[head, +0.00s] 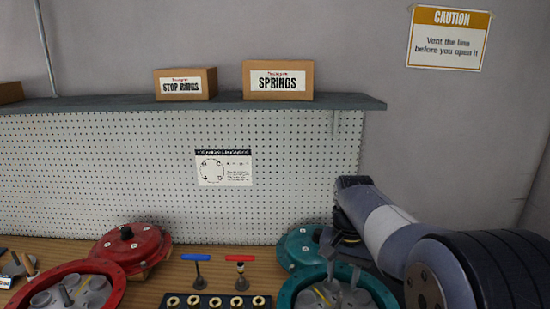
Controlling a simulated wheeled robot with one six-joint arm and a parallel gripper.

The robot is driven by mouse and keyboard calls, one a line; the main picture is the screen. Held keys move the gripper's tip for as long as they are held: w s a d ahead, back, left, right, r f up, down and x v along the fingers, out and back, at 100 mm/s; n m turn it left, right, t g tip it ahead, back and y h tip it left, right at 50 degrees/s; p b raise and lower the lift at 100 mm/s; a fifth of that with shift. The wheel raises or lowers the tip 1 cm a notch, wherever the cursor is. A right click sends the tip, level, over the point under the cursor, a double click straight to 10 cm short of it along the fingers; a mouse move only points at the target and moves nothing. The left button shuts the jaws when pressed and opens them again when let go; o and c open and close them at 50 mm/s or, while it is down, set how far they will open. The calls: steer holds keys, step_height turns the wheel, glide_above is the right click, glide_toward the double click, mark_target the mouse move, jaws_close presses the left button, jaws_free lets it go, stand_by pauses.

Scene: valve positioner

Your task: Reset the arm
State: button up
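My arm reaches in from the lower right. My gripper (332,262) appears as a small dark shape at its far end, pointing down in front of the teal domed cover (299,247) and above the teal open housing (287,296). Its fingers are too small and dark to tell whether they are open or shut, and I see nothing clearly held. A red domed cover (130,247) lies tilted on the wooden bench (220,262), behind a red open housing (113,284) at the lower left. Both housings are cut off by the bottom edge.
A blue-handled tool (195,257) and a red-handled tool (240,259) stand behind a dark rack of several brass rings (240,301). Pegboard (100,170) backs the bench. A shelf (225,103) above holds a stop rings box (184,84) and a springs box (278,80).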

mark_target(340, 295)
step_height(340, 295, up, 2)
steer(key=shift+r, duration=0.1)
step_height(340, 295, down, 11)
steer(key=shift+r+p, duration=0.15)
steer(key=shift+p, duration=0.35)
steer(key=shift+r+p, duration=0.25)
steer(key=shift+p, duration=0.2)
step_height(340, 295, up, 9)
steer(key=p, duration=0.5)
steer(key=shift+w+f+p, duration=0.1)
steer(key=shift+f+p, duration=0.1)
steer(key=shift+p, duration=0.15)
